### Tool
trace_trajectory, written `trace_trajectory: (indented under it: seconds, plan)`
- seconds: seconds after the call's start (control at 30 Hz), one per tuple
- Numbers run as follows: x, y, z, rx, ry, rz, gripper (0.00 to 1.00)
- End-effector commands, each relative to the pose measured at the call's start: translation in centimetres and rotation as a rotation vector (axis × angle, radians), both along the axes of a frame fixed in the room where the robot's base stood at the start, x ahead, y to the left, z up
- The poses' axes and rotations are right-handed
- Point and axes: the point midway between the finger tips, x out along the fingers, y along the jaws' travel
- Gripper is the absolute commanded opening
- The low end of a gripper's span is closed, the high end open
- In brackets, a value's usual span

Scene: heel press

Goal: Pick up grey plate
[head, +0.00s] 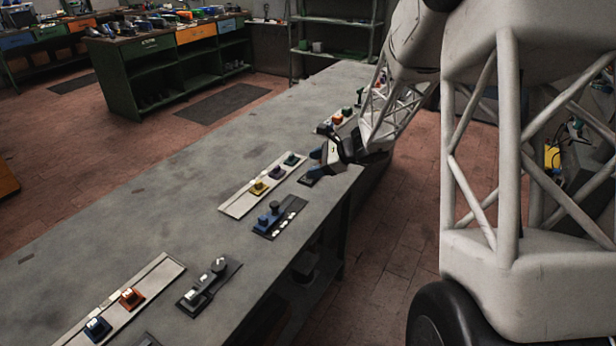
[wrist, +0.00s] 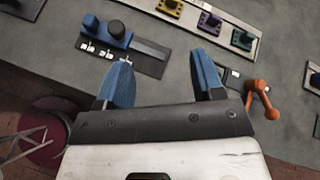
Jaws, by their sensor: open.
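I cannot tell for sure which piece is the grey plate. In the head view, a dark grey plate (head: 229,277) with grey knobs and small white pieces lies near the front of the bench, well away from my gripper. A similar dark plate (head: 268,229) with blue knobs lies nearer; it also shows in the wrist view (wrist: 150,58), ahead of my fingers. My gripper (head: 316,163) is at the bench's right edge, with its blue fingers apart and nothing between them in the wrist view (wrist: 160,70). Another dark plate (head: 308,180) is partly hidden beneath it.
A pale strip (head: 236,208) with yellow, purple and teal pieces lies left of my gripper. Another pale strip (head: 150,275) with orange and blue pieces lies near the front. An orange lever-like part (wrist: 262,100) is beside my right finger. The bench's left side (head: 110,225) is clear.

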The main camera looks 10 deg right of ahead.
Motion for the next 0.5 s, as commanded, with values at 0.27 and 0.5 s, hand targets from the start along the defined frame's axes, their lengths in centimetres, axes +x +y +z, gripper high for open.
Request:
trace_trajectory:
  seconds: [0.27, 0.5]
  plan:
    - [5.5, -4.0, -5.8, 0.169, 0.084, -0.221, 0.62]
    - [8.7, -7.0, -9.9, 0.281, 0.136, -0.370, 0.62]
